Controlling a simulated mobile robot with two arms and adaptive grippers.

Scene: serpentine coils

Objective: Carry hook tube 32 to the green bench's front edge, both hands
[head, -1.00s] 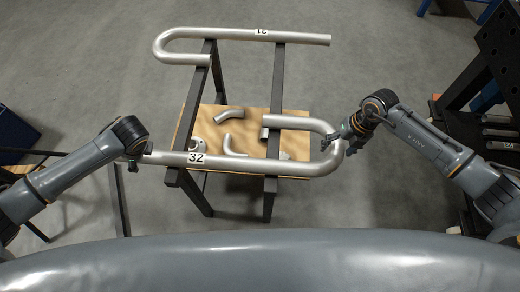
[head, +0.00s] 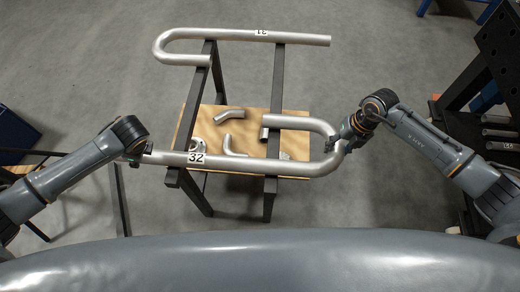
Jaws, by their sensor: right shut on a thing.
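Hook tube 32 (head: 232,162) is a silver pipe with a U-bend at its right end and a white label "32". It lies across the two dark bars of a stand, its straight leg towards me. My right gripper (head: 342,142) is shut on the tube's bend at the right. My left gripper (head: 138,159) is at the tube's straight left end. Its fingers are small and dark there, and I cannot tell whether they are shut. No green bench shows in this view.
Hook tube 21 (head: 240,34) lies across the far part of the stand (head: 279,80). Short pipe pieces lie on a wooden board (head: 252,118) below. A dark rack (head: 490,60) stands at right, a blue box (head: 15,135) at left. Open grey floor lies beyond.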

